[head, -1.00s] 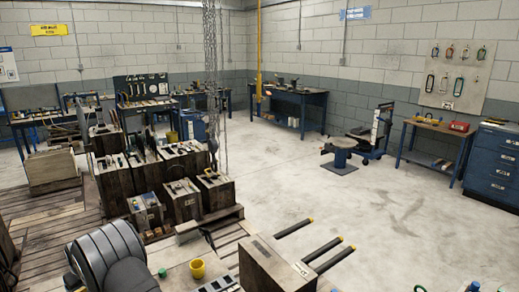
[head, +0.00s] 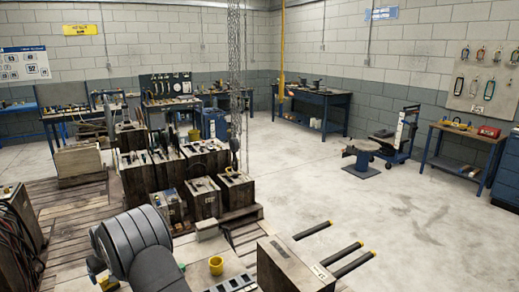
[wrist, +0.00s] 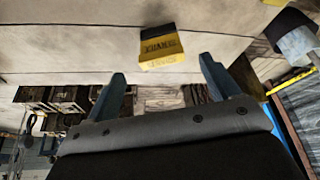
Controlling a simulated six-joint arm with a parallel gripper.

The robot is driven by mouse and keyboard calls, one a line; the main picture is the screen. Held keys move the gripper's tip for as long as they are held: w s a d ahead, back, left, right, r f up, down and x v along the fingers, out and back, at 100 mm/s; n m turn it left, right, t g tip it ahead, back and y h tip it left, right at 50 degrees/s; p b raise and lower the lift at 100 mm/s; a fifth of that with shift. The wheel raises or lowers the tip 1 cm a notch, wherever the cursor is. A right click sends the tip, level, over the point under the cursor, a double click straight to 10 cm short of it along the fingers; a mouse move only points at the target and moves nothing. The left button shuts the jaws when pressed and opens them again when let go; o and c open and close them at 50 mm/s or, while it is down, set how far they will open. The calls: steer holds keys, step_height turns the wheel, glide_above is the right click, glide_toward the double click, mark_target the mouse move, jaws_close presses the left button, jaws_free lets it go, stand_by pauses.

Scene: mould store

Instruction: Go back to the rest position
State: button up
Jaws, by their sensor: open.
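My gripper (wrist: 163,74) shows in the wrist view as two blue fingers spread wide apart, open with nothing between them. A yellow and black block with lettering (wrist: 162,46) shows beyond the fingertips, against a pale planked surface; it looks apart from both fingers. In the head view my grey arm fills the lower left, and I cannot make out the gripper's fingers there.
A yellow mug (head: 216,265) stands close to the right of my arm. A wooden block with dark prongs (head: 285,262) is further right. Several wooden crates (head: 205,197) stand behind the arm, with chains (head: 235,70) hanging over them.

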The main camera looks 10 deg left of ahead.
steer(key=x, duration=0.4)
steer(key=shift+w+a+f, duration=0.1)
steer(key=shift+f, duration=0.2)
steer(key=shift+a+f, duration=0.1)
steer(key=shift+a, duration=0.05)
step_height(320, 180, up, 4)
steer(key=shift+f, duration=0.1)
steer(key=w+d+r, duration=0.6)
steer(key=d+r, duration=0.1)
steer(key=d, duration=0.3)
steer(key=w+d+m+t, duration=0.2)
steer(key=w+d+m, duration=0.3)
steer(key=w+d, duration=1.6)
steer(key=w+d+m+h, duration=0.1)
steer(key=w+d, duration=0.4)
steer(key=d, duration=0.8)
steer(key=w+d+m+h, duration=0.1)
steer(key=w+d+m, duration=0.2)
steer(key=d, duration=1)
steer(key=shift+w+d+f+t, duration=0.3)
steer(key=shift+w+f, duration=0.05)
steer(key=shift+w, duration=1.35)
